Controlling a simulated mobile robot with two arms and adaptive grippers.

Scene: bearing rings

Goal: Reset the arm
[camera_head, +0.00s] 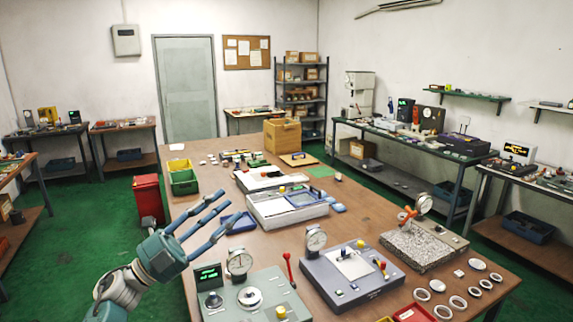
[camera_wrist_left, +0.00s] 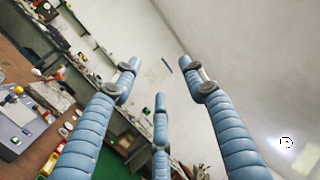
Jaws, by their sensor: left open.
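My left gripper (camera_head: 214,219) comes in from the lower left in the head view. It is raised at the left edge of the wooden table (camera_head: 372,215), its blue fingers spread and empty. In the left wrist view the fingers (camera_wrist_left: 160,85) stand apart with nothing between them, with wall and ceiling behind. Several bearing rings (camera_head: 458,302) lie on the table's front right corner. My right gripper does not show.
Gauge stations, including a grey-green one (camera_head: 256,300) and a blue-grey one (camera_head: 350,278), stand near the table's front. A granite block (camera_head: 424,243) is at the right. A red bin (camera_head: 148,198) stands on the floor left of the table.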

